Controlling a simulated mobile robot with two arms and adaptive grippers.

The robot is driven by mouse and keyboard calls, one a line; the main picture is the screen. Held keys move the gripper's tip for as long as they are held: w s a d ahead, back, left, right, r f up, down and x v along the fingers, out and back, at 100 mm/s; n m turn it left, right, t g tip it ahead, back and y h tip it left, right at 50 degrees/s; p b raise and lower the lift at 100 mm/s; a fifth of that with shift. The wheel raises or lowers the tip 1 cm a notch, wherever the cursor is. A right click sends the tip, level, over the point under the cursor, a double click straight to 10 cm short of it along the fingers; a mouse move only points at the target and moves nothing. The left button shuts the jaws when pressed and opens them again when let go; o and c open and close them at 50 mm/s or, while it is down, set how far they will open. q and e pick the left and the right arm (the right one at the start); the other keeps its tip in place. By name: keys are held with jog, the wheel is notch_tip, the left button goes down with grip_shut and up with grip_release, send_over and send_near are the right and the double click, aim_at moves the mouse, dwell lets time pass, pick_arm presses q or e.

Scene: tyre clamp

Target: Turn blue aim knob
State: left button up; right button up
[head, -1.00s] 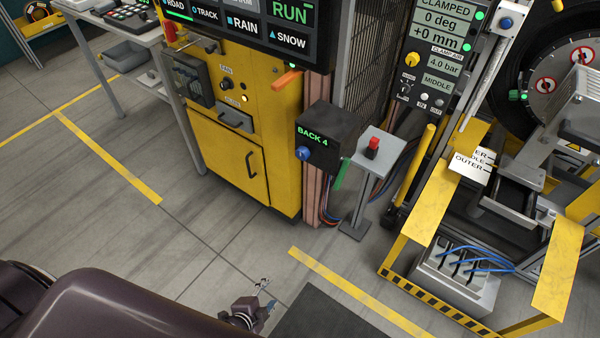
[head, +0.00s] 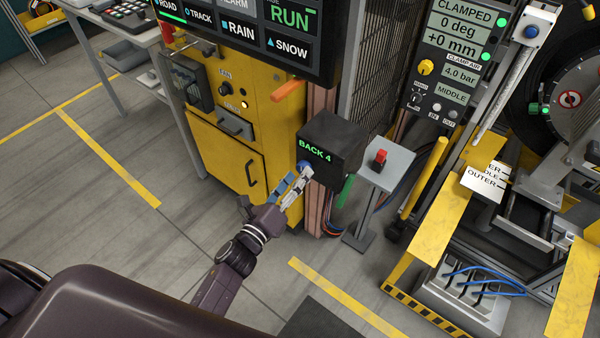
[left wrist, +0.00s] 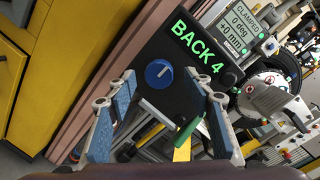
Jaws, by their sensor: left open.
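The blue aim knob (left wrist: 159,74) sits on the front of a black box (head: 335,140) with a green "BACK 4" readout. My right gripper is not in view.
A grey stand with a red button (head: 379,158) is just right of the box. A green handle (head: 346,190) hangs below it, and an orange lever (head: 289,90) sticks out above. The yellow cabinet (head: 226,150) is to the left. The floor in front is clear.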

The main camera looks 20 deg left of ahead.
pick_arm(q)
jog(key=shift+x, duration=1.15)
jog(key=c, duration=1.2)
